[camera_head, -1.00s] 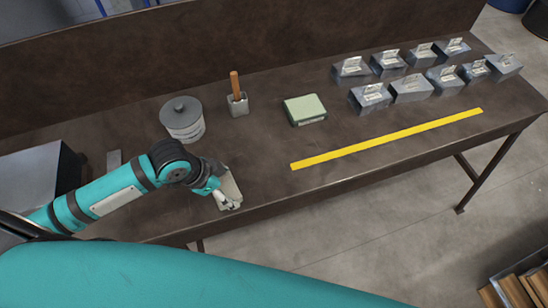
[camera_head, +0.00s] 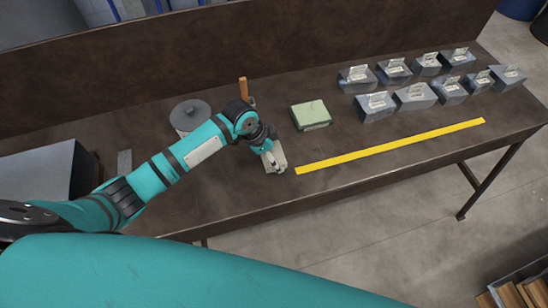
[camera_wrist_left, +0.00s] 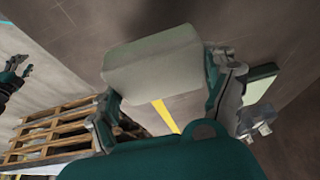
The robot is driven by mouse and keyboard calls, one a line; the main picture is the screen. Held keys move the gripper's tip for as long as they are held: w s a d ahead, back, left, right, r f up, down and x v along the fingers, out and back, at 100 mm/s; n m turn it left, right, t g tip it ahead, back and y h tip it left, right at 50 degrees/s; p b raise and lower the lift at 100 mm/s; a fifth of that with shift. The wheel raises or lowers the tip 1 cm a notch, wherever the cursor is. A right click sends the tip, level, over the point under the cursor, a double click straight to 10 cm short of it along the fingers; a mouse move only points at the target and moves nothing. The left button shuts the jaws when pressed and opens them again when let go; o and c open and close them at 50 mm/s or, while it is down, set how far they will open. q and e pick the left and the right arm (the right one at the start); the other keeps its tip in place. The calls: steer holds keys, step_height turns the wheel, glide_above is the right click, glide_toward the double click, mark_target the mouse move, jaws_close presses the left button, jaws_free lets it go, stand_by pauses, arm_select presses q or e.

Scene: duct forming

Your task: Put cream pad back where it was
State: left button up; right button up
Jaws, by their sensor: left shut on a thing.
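The cream pad (camera_head: 281,156) is held by my left gripper (camera_head: 272,162) over the front middle of the workbench, just left of the yellow strip. In the left wrist view the pad (camera_wrist_left: 152,60) shows as a pale block between the two fingers, which are shut on it. Whether it touches the bench cannot be told. My right gripper (camera_wrist_left: 19,72) shows small at the left of the left wrist view, fingers apart and empty; it is outside the head view.
A green pad (camera_head: 311,114) lies behind the yellow strip (camera_head: 390,146). A lidded grey pot (camera_head: 190,116) and a wooden-handled tool (camera_head: 243,87) stand behind my arm. Several metal blocks (camera_head: 415,96) fill the right rear. The brown bench (camera_head: 230,220) is bare along its front.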

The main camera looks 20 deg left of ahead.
arm_select(q)
steer(key=shift+f+p, duration=0.4)
steer(key=shift+f, duration=1.35)
steer(key=shift+f, duration=0.1)
steer(key=o, duration=1)
steer(key=shift+c, duration=0.2)
steer(key=v, duration=1.2)
steer(key=shift+b, duration=0.45)
